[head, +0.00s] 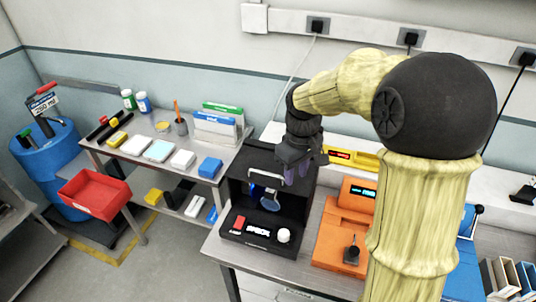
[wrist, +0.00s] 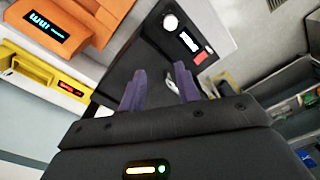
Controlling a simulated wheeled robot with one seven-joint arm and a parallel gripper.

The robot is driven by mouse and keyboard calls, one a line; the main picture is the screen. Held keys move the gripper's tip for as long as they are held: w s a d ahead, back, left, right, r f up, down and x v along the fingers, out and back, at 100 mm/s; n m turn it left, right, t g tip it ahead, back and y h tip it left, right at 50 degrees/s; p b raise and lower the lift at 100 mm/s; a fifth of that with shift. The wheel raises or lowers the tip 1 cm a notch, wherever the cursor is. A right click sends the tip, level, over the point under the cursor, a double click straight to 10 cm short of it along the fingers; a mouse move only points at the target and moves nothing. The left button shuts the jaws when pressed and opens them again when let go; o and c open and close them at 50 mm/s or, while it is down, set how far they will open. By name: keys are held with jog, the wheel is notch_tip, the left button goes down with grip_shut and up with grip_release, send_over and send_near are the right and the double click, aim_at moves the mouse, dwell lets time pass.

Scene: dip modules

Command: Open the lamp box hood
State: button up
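The black lamp box (head: 234,198) stands on the front bench. Its base panel has a red switch (head: 240,222), a white label and a white knob (head: 284,235). A bright bar-like part (head: 266,181) and a bluish disc (head: 271,203) show at its dark front; I cannot tell clearly how far the hood is open. My gripper (head: 299,174) is over the box's upper right part, pointing down. In the wrist view, its two purple fingers (wrist: 160,85) are apart, with the black box (wrist: 143,60) beyond them. Contact with the hood cannot be told.
An orange device (head: 336,235) with a lit display stands close to the box's right, and a yellow device (head: 352,158) is behind. A side bench (head: 135,165) with boxes and bottles is at left. A red bin (head: 93,194) hangs near a blue drum (head: 58,165).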

jog(key=w+a+r+n+g+p, duration=0.1)
jog(key=w+a+r+n+p, duration=0.1)
jog(key=r, duration=0.5)
jog(key=w+a+r+n+g+p, duration=0.1)
jog(key=w+a+r+n+p, duration=0.2)
jog(key=w+r, duration=0.3)
jog(key=shift+w+a+r+n+y+p, duration=0.15)
jog(key=shift+a+r+n+y+p, duration=0.2)
jog(key=shift+r+n+p, duration=0.35)
jog(key=shift+f, duration=0.2)
jog(key=s+f+p, duration=0.1)
jog(key=f, duration=0.4)
jog(key=s+f+p, duration=0.1)
jog(key=f, duration=0.5)
jog(key=s+a+f+p, duration=0.1)
jog(key=f, duration=0.5)
jog(key=shift+s+a, duration=0.1)
jog(key=shift+c, duration=0.2)
grip_shut()
